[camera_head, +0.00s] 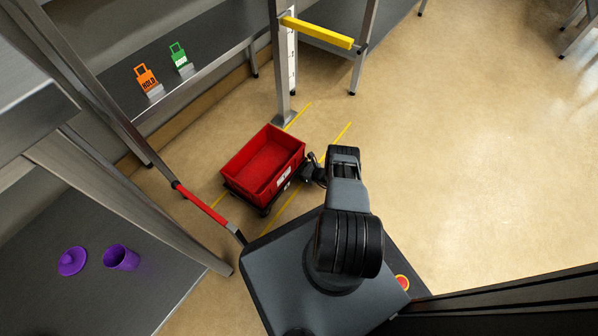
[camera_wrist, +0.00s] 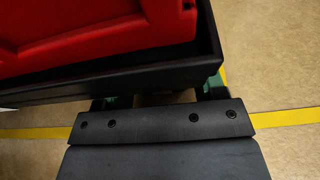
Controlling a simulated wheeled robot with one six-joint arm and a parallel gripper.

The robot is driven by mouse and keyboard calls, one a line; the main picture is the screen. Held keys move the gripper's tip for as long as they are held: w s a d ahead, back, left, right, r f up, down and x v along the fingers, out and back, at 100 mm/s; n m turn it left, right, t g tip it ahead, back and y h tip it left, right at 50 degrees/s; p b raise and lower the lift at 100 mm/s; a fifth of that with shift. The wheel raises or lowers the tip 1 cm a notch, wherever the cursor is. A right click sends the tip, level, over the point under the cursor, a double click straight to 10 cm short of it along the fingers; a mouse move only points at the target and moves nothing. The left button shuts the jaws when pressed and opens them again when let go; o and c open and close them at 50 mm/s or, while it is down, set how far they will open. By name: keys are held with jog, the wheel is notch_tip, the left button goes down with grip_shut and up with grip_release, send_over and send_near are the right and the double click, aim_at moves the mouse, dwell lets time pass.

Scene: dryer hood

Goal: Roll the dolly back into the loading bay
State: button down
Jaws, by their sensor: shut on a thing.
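The dolly (camera_wrist: 120,80) is a low dark platform carrying a red crate (camera_head: 264,160), which looks empty inside. In the head view it sits on the floor between two yellow floor lines (camera_head: 335,143). My gripper (camera_head: 308,172) is low at the crate's right side, shut on the dolly's dark edge. In the wrist view the dark gripper body (camera_wrist: 155,118) lies against that edge, and the red crate fills the top left. The fingertips are mostly hidden under the edge. No bay label is readable.
A yellow bar (camera_head: 317,32) juts from a metal post beyond the dolly. A purple cup (camera_head: 121,257) and lid (camera_head: 72,261) rest on a grey table. The floor at right is clear.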

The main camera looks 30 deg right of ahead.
jog(key=shift+d, duration=0.2)
jog(key=shift+c, duration=0.6)
grip_release()
jog(key=shift+a, duration=0.1)
jog(key=p+v, duration=0.5)
jog(key=v, duration=0.8)
jog(key=shift+s+r, duration=0.2)
jog(key=shift+s, duration=0.1)
